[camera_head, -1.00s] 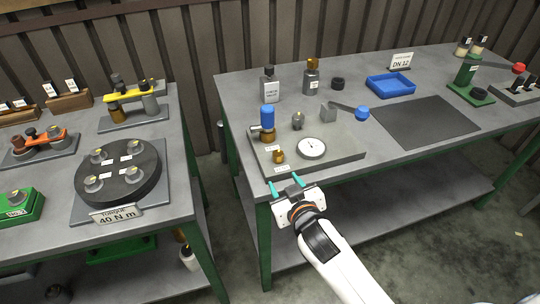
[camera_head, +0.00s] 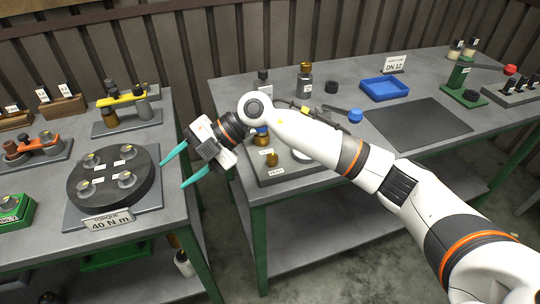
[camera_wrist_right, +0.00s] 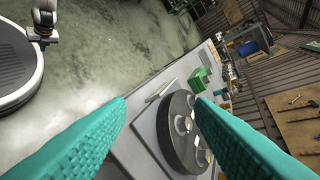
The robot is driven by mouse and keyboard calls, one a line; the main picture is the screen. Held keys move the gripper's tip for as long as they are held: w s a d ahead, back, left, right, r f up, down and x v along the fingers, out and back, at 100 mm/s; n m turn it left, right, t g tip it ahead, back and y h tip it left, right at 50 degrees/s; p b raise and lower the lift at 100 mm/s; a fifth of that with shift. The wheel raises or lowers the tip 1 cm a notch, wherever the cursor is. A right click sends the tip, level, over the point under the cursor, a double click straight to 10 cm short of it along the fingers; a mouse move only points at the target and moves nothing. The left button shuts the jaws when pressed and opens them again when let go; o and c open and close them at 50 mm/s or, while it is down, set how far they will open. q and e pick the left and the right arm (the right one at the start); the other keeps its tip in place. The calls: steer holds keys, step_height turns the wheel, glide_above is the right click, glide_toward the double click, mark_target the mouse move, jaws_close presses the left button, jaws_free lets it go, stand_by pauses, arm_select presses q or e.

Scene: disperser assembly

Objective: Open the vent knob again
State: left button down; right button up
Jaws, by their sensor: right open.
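The likely vent knob is a small brass knob (camera_head: 272,158) at the front left of the grey base plate (camera_head: 290,173) on the right table. A small label lies in front of it, too small to read surely. My right gripper (camera_head: 174,172) is open and empty, left of the plate, with its teal fingers pointing left towards the round black turntable (camera_head: 112,185). It is well apart from the knob. My right arm crosses over the plate and hides much of the gauge and the blue-topped part. In the right wrist view the open fingers (camera_wrist_right: 160,97) frame the turntable.
A gap separates the two tables. The left table carries a torque sign (camera_head: 108,219), a green box (camera_head: 15,210) and a yellow-handled fixture (camera_head: 122,100). A blue tray (camera_head: 384,89) and a dark mat (camera_head: 417,124) lie at the right; the mat is bare.

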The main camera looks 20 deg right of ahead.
steer(key=w+d+f+m+h, duration=0.1)
steer(key=w+d+h, duration=0.5)
steer(key=d, duration=0.4)
step_height(320, 180, up, 3)
steer(key=m+t+h, duration=0.1)
steer(key=m+h, duration=0.2)
steer(key=h, duration=0.3)
glide_above(271, 157)
step_height(271, 157, down, 12)
steer(key=shift+r+p, duration=0.2)
steer(key=shift+p, duration=0.75)
steer(key=c, duration=1)
